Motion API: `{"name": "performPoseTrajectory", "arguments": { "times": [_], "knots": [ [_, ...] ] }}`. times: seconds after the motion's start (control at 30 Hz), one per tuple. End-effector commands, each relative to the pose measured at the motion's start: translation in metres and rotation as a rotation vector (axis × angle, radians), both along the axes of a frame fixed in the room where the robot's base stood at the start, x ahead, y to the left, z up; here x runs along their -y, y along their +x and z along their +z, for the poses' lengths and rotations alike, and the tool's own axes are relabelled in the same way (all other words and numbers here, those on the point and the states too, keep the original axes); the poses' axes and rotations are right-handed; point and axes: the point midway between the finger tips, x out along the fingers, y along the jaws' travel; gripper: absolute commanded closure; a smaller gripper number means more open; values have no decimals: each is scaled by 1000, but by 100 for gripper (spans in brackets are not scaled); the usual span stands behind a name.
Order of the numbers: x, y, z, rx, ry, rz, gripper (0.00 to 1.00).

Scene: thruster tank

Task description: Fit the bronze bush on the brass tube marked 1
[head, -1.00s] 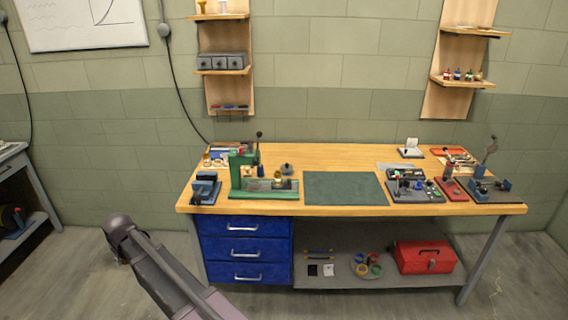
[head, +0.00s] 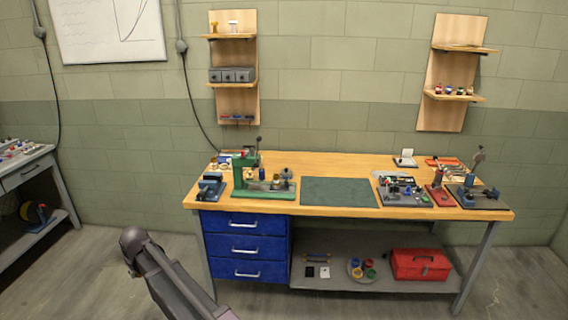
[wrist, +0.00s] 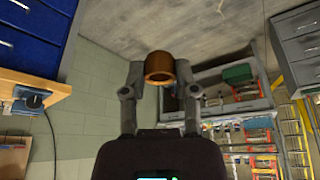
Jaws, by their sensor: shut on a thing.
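In the wrist view my gripper (wrist: 160,80) is shut on the bronze bush (wrist: 159,67), a short brown-orange ring held between the two fingertips. The bush is in the air, apart from any surface. In the head view part of my arm shows at the lower left, but I cannot make out the gripper or the bush there. I cannot pick out the brass tube marked 1 or any number; the things on the workbench (head: 380,211) are too small to tell.
A green press (head: 243,175) stands on the bench's left, beside a bare green mat (head: 340,191). Fixtures, including a red stand (head: 438,194), crowd the right. Blue drawers (head: 245,247) and a red toolbox (head: 420,264) are below. The floor in front is clear.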

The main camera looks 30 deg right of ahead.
Motion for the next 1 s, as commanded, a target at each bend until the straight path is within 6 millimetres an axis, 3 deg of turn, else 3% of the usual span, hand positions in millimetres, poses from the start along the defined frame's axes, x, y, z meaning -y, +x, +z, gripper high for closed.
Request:
{"name": "performPoseTrajectory", "arguments": {
  "times": [1.0],
  "knots": [
    [30, 8, 0, 0, 0, -36, 100]
  ]
}}
